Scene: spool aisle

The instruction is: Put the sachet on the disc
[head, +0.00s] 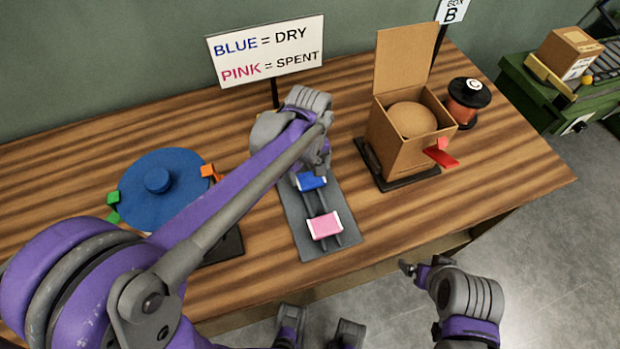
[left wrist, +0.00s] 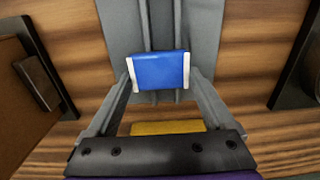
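A blue sachet with white ends (head: 311,181) lies across the rails of a grey tray (head: 346,232); a pink one (head: 325,225) lies nearer on the same tray. My left gripper (head: 316,168) is low over the blue sachet. In the left wrist view, its spread fingers (left wrist: 160,80) are at the white ends of the blue sachet (left wrist: 160,70); contact is unclear. A round tan disc (head: 412,119) lies inside an open carton (head: 393,139). A large blue disc with a knob (head: 140,172) is at the left. My right gripper (head: 418,271) is off the table's front edge; its opening is unclear.
A sign (head: 266,51) behind the tray reads "BLUE = DRY, PINK = SPENT". The carton has its lid up and a red flap (head: 441,156) at its front right. An orange spool with black top marked C (head: 466,101) stands beside it. The table's right end is clear.

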